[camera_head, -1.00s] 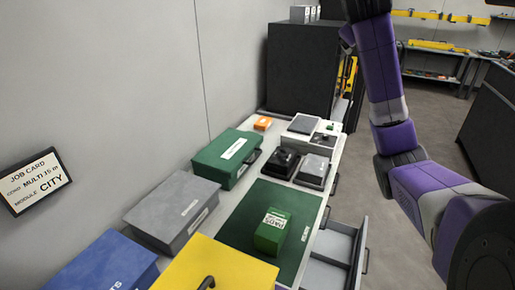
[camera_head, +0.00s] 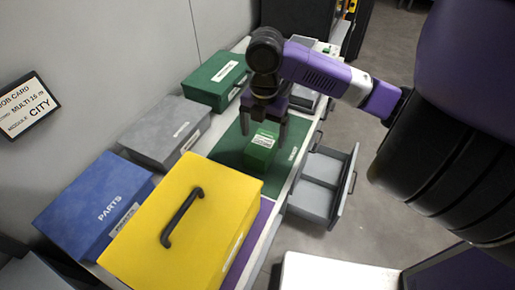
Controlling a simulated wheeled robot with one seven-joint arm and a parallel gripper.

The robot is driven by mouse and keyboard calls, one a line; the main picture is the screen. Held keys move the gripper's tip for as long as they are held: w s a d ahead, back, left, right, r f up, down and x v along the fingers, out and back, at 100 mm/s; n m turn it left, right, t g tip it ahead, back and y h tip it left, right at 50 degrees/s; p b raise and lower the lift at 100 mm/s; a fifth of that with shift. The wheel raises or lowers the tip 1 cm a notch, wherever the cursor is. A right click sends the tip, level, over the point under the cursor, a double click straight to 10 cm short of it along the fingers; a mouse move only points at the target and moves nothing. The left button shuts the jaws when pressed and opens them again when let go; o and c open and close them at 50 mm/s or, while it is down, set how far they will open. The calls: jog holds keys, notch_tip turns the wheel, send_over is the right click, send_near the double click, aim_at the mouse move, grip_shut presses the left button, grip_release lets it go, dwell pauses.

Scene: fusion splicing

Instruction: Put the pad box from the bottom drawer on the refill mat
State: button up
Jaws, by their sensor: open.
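The green pad box (camera_head: 261,152) with a white label stands on the dark green refill mat (camera_head: 228,150) on the bench. My gripper (camera_head: 265,132) points down over the box with its two fingers apart, one toward each side of the box top. I cannot tell whether the fingers touch the box. The grey drawer (camera_head: 312,202) stands pulled out from the bench front, and the part of its inside that shows is empty.
A yellow case (camera_head: 215,212) with a black handle stands in front of the mat. Blue (camera_head: 85,200), grey (camera_head: 165,130) and green (camera_head: 212,78) cases line the wall. A job card (camera_head: 25,105) hangs on the wall. Floor shows right of the drawer.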

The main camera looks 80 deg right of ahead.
aim_at(262, 143)
jog(key=shift+w+f+p, duration=0.2)
jog(key=shift+f+p, duration=0.4)
jog(key=shift+f, duration=3.3)
jog(key=shift+d, duration=0.1)
jog(key=c, duration=1.7)
notch_tip(262, 143, up, 10)
jog(key=shift+r+b, duration=0.1)
jog(key=shift+b, duration=0.25)
jog(key=shift+f, duration=0.2)
notch_tip(262, 143, down, 9)
jog(key=shift+f+p, duration=0.2)
jog(key=shift+p, duration=0.2)
jog(key=shift+r, duration=0.4)
jog(key=shift+c, duration=0.7)
notch_tip(262, 143, up, 6)
jog(key=shift+s+r+b, duration=0.1)
jog(key=shift+s+b, duration=0.05)
jog(key=shift+b, duration=0.45)
jog(key=shift+c, duration=0.2)
